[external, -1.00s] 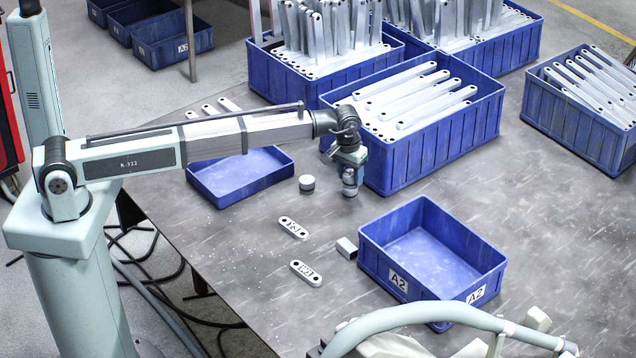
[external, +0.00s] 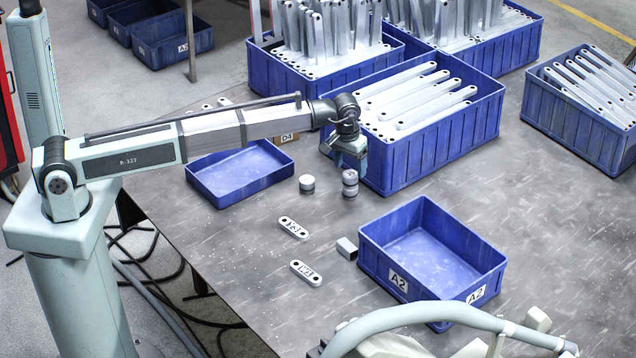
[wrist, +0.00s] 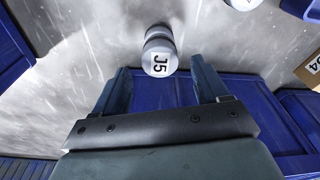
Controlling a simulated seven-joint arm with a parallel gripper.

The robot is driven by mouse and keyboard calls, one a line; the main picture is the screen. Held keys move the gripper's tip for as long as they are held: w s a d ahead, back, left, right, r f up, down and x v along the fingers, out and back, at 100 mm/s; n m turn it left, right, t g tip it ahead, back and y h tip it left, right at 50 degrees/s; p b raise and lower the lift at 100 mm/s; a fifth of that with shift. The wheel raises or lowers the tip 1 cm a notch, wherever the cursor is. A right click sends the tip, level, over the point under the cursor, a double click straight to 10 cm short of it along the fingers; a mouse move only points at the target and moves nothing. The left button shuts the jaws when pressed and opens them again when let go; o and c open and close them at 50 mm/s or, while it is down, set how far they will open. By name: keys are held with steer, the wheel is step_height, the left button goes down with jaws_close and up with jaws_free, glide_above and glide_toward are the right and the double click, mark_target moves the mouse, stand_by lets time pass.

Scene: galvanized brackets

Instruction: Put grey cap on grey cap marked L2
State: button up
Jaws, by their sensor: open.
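A grey cap (external: 350,177) sits on top of another grey cap (external: 350,191), forming a small upright stack on the table. In the wrist view the upper cap (wrist: 159,58) shows the mark J5 on its top. No L2 mark can be read; the lower cap's top is covered. My gripper (external: 348,165) is open and empty above the stack. In the wrist view its two fingers (wrist: 160,80) are apart, with the J5 cap beyond them and clear of them.
A blue bin of long brackets (external: 420,150) stands close behind my gripper. An empty shallow blue tray (external: 240,175) is to the left, and an empty blue bin marked A2 (external: 430,250) is in front. Two flat marked links (external: 305,272) and a small metal block (external: 346,248) lie on the table.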

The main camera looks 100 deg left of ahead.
mark_target(348, 177)
step_height(348, 177, up, 8)
steer(key=shift+s+d, duration=0.25)
steer(key=shift+d, duration=0.2)
steer(key=shift+o, duration=0.4)
steer(key=shift+r, duration=0.1)
stand_by(3.8)
steer(key=shift+o, duration=0.7)
steer(key=shift+w+d, duration=0.1)
steer(key=shift+d, duration=0.15)
steer(key=shift+o, duration=1.3)
steer(key=d, duration=0.3)
steer(key=shift+w+r+m, duration=0.3)
steer(key=shift+w+r, duration=0.05)
steer(key=shift+w, duration=0.05)
steer(key=s+d+m+h, duration=0.1)
steer(key=s+d+m, duration=0.1)
steer(key=s+d, duration=1.1)
step_height(348, 177, down, 9)
steer(key=s, duration=0.1)
steer(key=shift+s+a+g, duration=0.2)
steer(key=shift+a+g, duration=0.2)
